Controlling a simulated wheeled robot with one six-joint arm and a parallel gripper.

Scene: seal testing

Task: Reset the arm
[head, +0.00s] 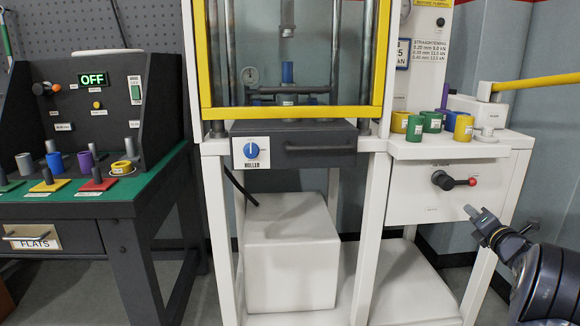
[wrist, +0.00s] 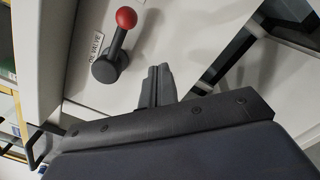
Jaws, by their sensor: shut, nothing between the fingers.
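My gripper (head: 477,214) is at the lower right in the head view, in front of the white cabinet (head: 415,200) and below the black lever with a red knob (head: 472,182). In the wrist view its two fingers (wrist: 158,72) are together with nothing between them. There the lever's red ball (wrist: 126,17) and black hub (wrist: 106,68) show to the left of the fingers, apart from them. A label beside the lever is partly legible. My arm comes in from the right edge of the head view.
A green-topped bench (head: 150,180) is at left.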

